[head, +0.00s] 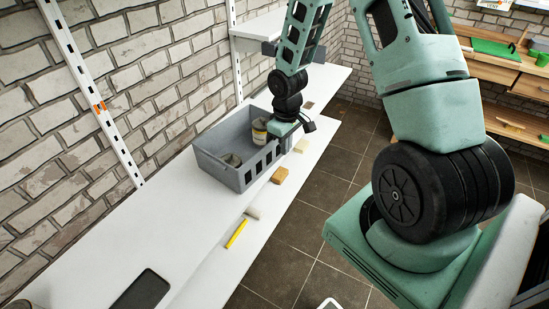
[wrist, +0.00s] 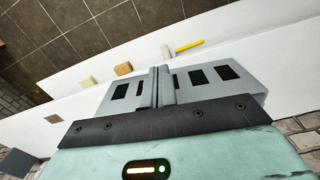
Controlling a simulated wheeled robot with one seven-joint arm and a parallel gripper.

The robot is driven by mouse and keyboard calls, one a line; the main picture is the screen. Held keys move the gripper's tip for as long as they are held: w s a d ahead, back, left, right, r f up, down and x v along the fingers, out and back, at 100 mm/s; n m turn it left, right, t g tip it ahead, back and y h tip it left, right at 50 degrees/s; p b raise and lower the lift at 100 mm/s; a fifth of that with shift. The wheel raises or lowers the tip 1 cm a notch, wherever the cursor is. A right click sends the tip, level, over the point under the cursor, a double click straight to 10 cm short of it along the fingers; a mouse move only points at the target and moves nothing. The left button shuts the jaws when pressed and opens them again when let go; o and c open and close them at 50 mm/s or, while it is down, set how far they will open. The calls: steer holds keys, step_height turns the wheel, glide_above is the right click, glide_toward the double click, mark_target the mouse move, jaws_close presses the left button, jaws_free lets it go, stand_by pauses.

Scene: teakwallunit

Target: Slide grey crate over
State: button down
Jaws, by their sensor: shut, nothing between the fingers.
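The grey crate (head: 233,178) stands on a white shelf (head: 110,240) against the brick wall. It holds a can with a yellow label (head: 259,132) and a greyish round item (head: 232,159). My gripper (head: 280,140) is at the crate's far right side in the head view, its fingertips partly hidden. In the wrist view my gripper (wrist: 160,70) is shut and empty, with its two fingers together in front of the crate's slotted wall (wrist: 250,82). I cannot tell whether the fingers touch the crate.
A black flat tablet (head: 143,290) lies nearer. The shelf left of the crate is largely clear.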

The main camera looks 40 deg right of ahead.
mark_target(273, 156)
steer(key=shift+w+a+f+p, duration=0.15)
steer(key=shift+w+f+p, duration=0.4)
steer(key=shift+f, duration=0.65)
steer(key=shift+w+a+f+p, duration=0.2)
steer(key=shift+w+f+p, duration=0.2)
steer(key=shift+w+f, duration=0.6)
steer(key=shift+w+a+f+p, duration=0.15)
steer(key=shift+w+f+p, duration=0.3)
steer(key=shift+f, duration=0.9)
steer(key=shift+w, duration=0.25)
steer(key=w+b, duration=0.1)
steer(key=w, duration=0.2)
steer(key=w+a+b, duration=0.1)
steer(key=w, duration=0.3)
steer(key=w+a+b, duration=0.1)
steer(key=w, duration=0.2)
steer(key=shift+w+a, duration=0.2)
steer(key=shift+s, duration=0.1)
